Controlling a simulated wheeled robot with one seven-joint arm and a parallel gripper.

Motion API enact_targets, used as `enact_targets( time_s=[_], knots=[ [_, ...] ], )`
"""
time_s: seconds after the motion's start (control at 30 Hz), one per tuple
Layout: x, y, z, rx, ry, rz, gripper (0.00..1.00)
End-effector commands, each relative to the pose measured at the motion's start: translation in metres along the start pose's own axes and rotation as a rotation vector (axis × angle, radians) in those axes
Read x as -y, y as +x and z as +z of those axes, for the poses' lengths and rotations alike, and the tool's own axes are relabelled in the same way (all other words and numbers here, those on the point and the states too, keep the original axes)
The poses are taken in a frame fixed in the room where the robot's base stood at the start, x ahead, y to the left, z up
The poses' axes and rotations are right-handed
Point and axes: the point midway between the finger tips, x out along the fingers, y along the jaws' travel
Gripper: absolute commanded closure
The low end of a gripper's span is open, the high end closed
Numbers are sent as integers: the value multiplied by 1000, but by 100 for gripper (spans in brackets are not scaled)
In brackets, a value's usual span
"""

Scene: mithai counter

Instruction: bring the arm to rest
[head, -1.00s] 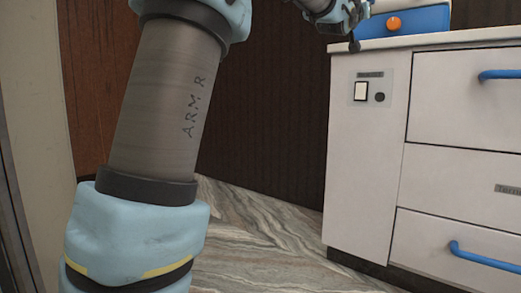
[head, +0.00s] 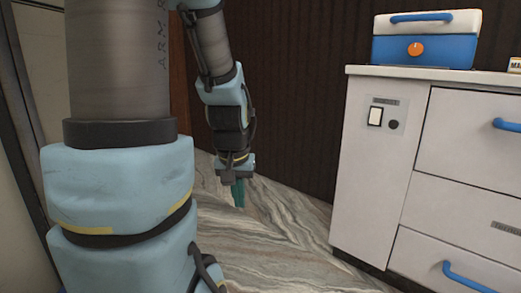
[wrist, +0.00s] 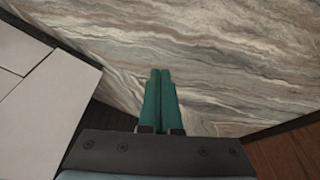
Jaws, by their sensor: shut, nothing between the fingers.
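My gripper (head: 239,193) hangs down at the end of my arm in the head view, above the marbled floor and left of the white cabinet. In the wrist view its two green fingers (wrist: 160,98) lie side by side, shut, with nothing between them. They point at the bare floor.
A white drawer cabinet (head: 372,160) with blue handles stands to the right. A blue and white cool box (head: 425,50) with an orange knob sits on its top. A dark panelled wall (head: 300,90) is behind. The marbled floor (head: 285,240) is clear.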

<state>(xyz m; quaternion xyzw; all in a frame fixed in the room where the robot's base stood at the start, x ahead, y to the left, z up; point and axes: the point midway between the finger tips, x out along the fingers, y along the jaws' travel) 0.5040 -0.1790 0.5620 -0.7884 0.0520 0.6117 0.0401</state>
Motion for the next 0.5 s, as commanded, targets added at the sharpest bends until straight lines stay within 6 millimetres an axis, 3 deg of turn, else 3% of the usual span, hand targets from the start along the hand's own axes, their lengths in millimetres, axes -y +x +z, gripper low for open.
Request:
enact_targets(
  time_s=[0.03, 0.1, 0.5],
  knots=[
    [7, -12, 26, 66, -23, -3, 100],
    [12, -23, 50, 130, -39, -3, 100],
    [10, -134, 14, 114, -32, -3, 100]
  ],
)
